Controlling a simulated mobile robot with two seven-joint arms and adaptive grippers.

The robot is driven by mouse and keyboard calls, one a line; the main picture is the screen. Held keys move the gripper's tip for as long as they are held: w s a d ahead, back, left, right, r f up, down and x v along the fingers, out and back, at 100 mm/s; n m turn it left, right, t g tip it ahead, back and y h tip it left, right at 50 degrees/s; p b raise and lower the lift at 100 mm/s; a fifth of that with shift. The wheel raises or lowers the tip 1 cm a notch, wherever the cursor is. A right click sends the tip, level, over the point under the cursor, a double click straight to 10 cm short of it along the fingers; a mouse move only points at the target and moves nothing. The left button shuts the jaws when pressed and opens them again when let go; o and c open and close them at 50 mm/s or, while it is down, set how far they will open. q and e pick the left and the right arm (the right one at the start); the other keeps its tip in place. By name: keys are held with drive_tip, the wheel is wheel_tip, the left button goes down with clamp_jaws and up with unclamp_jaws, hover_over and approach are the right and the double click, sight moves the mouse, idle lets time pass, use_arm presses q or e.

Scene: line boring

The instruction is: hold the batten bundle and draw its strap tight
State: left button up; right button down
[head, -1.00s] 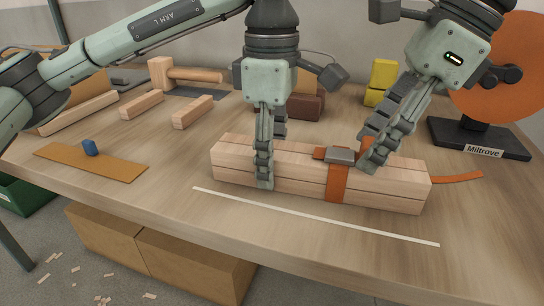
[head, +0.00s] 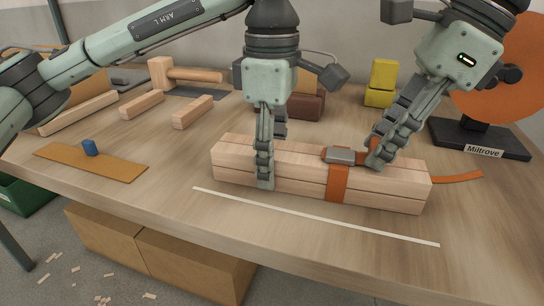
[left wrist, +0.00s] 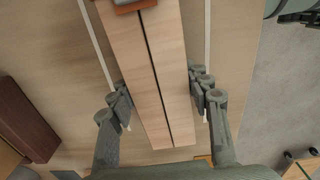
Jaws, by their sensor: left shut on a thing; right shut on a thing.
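The batten bundle (head: 290,170), several pale wooden battens, lies on the bench. My left gripper (head: 269,160) is shut across its left part, one finger on the near side and one behind. The left wrist view shows the bundle (left wrist: 152,75) between both fingers (left wrist: 160,100). An orange strap (head: 338,184) goes around the bundle right of centre, with a grey buckle (head: 343,156) on top. My right gripper (head: 379,160) tilts down just right of the buckle, shut on the orange strap; its fingers hide the gripped part. A strap tail (head: 458,178) lies beyond the bundle's right end.
A pale strip (head: 310,215) lies in front of the bundle. A stand marked Miltrove (head: 484,151) with an orange disc (head: 500,95) is at right. A mallet (head: 180,73), loose wood blocks (head: 193,112), a brown block (head: 306,106) and a yellow object (head: 381,84) stand behind.

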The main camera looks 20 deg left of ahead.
drive_tip(key=shift+d, duration=1.7)
drive_tip(key=c, duration=1.1)
unclamp_jaws()
drive_tip(key=shift+v, duration=6)
use_arm(q)
drive_tip(key=o, duration=2)
